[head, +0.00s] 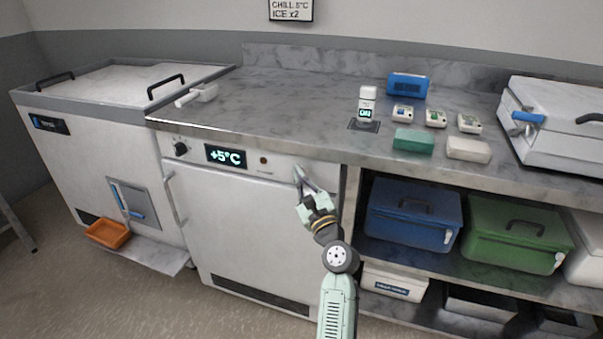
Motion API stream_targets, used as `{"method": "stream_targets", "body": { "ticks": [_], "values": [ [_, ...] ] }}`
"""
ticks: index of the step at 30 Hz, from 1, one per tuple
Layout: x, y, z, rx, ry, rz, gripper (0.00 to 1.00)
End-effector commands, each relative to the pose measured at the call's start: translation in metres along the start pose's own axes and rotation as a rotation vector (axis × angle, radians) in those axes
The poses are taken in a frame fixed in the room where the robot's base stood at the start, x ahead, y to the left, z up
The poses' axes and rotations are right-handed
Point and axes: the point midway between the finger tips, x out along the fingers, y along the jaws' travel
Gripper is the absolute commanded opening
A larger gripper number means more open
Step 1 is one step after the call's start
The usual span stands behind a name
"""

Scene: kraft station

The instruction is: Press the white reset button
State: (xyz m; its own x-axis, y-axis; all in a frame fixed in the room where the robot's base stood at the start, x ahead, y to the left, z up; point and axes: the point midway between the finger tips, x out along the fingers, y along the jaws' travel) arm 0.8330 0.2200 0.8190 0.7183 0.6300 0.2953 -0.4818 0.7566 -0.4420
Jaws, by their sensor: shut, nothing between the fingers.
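My gripper (299,172) is shut and empty, with its fingertips at the right end of the white fridge's control panel. I cannot make out a white reset button; the spot at the fingertips is partly covered by my gripper, and a white button there would blend with the white panel. The fridge (240,225) stands under the counter. Its panel has a black knob (181,149), a display (226,156) reading +5°C and a small dark reddish round lamp (264,160). I cannot tell whether the fingertips touch the panel.
The steel counter (300,100) overhangs the panel just above my gripper. The fridge door handle (174,198) sticks out at left. Blue (413,212) and green (515,235) boxes fill the shelf at right. An orange tray (107,234) sits at the chest's foot.

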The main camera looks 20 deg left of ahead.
Motion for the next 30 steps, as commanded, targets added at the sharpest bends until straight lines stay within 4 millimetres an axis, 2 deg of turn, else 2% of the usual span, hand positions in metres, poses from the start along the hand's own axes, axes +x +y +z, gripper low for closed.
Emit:
{"method": "stream_targets", "body": {
  "ticks": [30],
  "values": [
    [-0.017, 0.012, 0.012, 0.002, 0.001, 0.000, 0.00]
  ]
}}
